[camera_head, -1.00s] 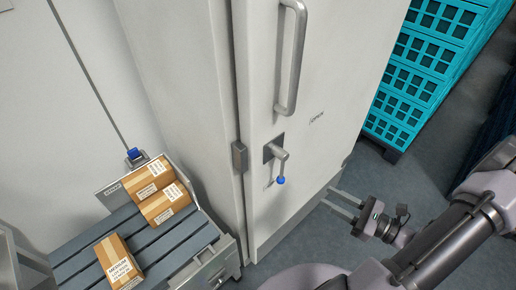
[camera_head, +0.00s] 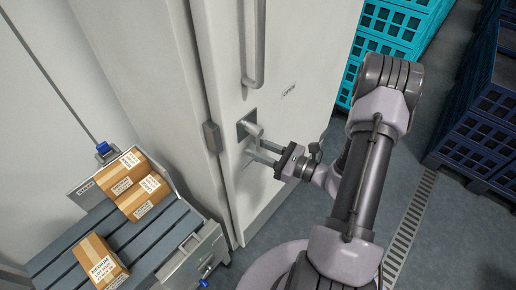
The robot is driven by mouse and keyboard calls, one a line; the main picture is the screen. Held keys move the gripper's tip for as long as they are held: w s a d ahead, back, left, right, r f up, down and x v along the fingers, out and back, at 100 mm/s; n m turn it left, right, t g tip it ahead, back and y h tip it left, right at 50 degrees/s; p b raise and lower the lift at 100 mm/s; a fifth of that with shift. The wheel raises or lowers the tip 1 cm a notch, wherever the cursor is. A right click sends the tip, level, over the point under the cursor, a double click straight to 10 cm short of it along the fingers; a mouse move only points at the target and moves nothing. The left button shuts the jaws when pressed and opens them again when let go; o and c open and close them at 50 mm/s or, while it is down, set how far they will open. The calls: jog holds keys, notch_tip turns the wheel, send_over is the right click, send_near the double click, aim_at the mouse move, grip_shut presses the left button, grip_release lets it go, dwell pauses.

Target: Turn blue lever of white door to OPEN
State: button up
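The white door (camera_head: 285,50) stands upright in the middle of the view, with a long grey vertical handle (camera_head: 254,45). Below the handle is the lever (camera_head: 253,129) on a dark square plate (camera_head: 243,127). Its blue end does not show; it seems hidden by my gripper. A small label reading OPEN (camera_head: 289,90) is on the door, up and right of the lever. My gripper (camera_head: 256,152) reaches in from the right, its two fingers parted and pointing left, just below the lever's pivot. I cannot tell whether the fingers touch the lever.
At the left, a grey slatted roller table (camera_head: 110,240) holds several cardboard boxes (camera_head: 101,262). A blue knob (camera_head: 104,149) is behind it. Turquoise crates (camera_head: 385,30) stand beyond the door, dark blue crates (camera_head: 480,135) at the right. Floor with a drain grate (camera_head: 408,230) lies between.

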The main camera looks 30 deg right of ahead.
grip_shut()
dwell(1.4)
